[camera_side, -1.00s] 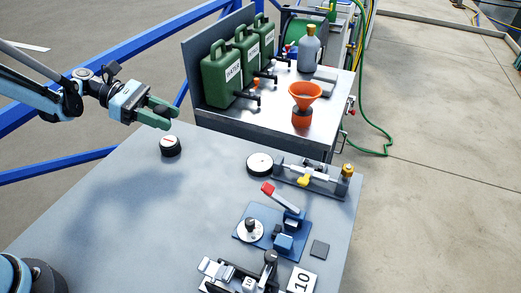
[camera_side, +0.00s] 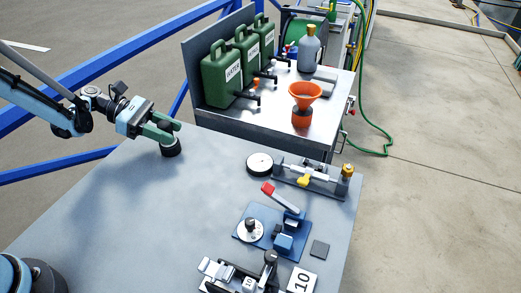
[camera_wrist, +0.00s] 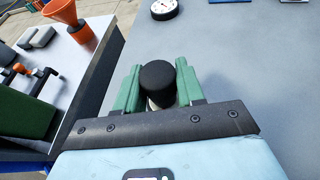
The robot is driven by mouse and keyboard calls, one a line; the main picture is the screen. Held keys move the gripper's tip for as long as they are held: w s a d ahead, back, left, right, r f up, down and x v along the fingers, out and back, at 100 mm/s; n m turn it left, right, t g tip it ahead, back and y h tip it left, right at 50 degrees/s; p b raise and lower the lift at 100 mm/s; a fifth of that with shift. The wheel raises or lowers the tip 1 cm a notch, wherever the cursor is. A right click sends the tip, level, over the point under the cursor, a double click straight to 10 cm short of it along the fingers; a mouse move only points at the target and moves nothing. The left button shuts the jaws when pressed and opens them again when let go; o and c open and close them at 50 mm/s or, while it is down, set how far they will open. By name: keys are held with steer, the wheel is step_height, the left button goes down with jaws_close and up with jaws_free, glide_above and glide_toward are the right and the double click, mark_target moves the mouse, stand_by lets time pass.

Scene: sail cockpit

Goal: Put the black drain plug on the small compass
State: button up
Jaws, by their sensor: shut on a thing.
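The black drain plug (camera_wrist: 157,76) shows in the wrist view as a dark cylinder between the green fingers of my gripper (camera_wrist: 160,75). My gripper is shut on it. A whitish patch shows just below the plug in the wrist view.
A larger round white dial (camera_side: 260,163) stands to the right, beside a grey fixture (camera_side: 310,177) with a yellow knob. A blue clamp fixture (camera_side: 270,230) is nearer. A bench (camera_side: 290,130) with green cans and an orange funnel (camera_side: 304,95) stands behind. The table's middle left is clear.

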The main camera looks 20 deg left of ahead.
steer(key=o, duration=1)
steer(key=shift+o, duration=0.2)
steer(key=shift+r, duration=0.1)
steer(key=shift+a+r, duration=0.15)
steer(key=shift+a, duration=0.05)
steer(key=v, duration=1.1)
steer(key=s+d+r+m+y, duration=0.3)
steer(key=d+r+m+y, duration=0.25)
steer(key=d+m, duration=0.2)
steer(key=s+d+m+t+y, duration=0.2)
steer(key=s+m+t+y, duration=0.2)
steer(key=m, duration=0.9)
steer(key=s+y, duration=0.3)
steer(key=s, duration=0.2)
steer(key=shift+d+f, duration=0.15)
steer(key=shift+d, duration=0.15)
